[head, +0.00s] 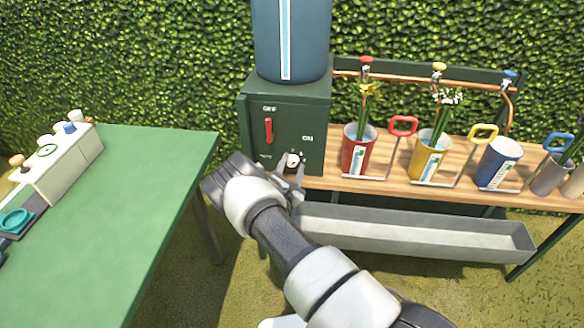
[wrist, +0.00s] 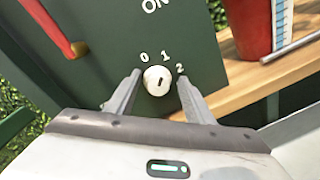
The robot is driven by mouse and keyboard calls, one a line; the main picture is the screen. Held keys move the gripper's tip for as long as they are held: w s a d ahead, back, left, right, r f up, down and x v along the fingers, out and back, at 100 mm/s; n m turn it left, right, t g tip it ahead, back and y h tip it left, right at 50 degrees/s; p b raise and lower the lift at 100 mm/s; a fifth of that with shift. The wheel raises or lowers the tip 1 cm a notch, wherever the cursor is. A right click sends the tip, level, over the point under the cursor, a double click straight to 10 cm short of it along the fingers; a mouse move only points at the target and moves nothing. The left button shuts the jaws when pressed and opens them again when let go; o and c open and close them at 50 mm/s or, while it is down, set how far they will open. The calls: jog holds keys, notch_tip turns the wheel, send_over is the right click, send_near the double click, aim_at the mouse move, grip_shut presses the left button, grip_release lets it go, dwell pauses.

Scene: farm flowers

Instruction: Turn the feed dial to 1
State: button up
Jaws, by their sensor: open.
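The feed dial is a small round white knob (wrist: 157,81) low on the front of a dark green box (head: 262,129). It also shows in the head view (head: 293,159), partly hidden by my gripper (head: 291,167). In the wrist view the numbers 0, 1 and 2 run from left to right above the knob. A short dark mark sits on its face; I cannot tell for sure which number it points to. My gripper (wrist: 159,84) is open, with one finger on each side of the knob. Small gaps show, so the fingers seem not to press it.
A red lever (head: 268,130) is on the box's left side, near ON/OFF lettering. A blue tank (head: 291,40) stands on top. A wooden bench (head: 390,180) with flower cups is right, above a grey trough (head: 410,233). A green table (head: 130,205) stands left.

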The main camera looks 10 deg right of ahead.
jog(key=p+v, duration=0.2)
jog(key=v, duration=1.5)
jog(key=shift+s, duration=0.2)
jog(key=s+d+r+m+g+h, duration=0.35)
jog(key=d+r+m+g, duration=0.3)
jog(key=r, duration=0.45)
jog(key=s+d+r+m+g+h, duration=0.3)
jog(key=d+r+m+g+h, duration=0.2)
jog(key=d+r+m, duration=0.5)
jog(key=s+r+m+g+y, duration=0.4)
jog(key=s+r+y, duration=0.2)
jog(key=s+r, duration=0.45)
jog(key=s+a+r+m+t+y, duration=0.45)
jog(key=s+a+r+y, duration=0.45)
jog(key=s+a, duration=0.25)
notch_tip(320, 180, up, 14)
jog(key=p, duration=1.4)
jog(key=shift+s+d, duration=0.15)
jog(key=shift+d, duration=0.25)
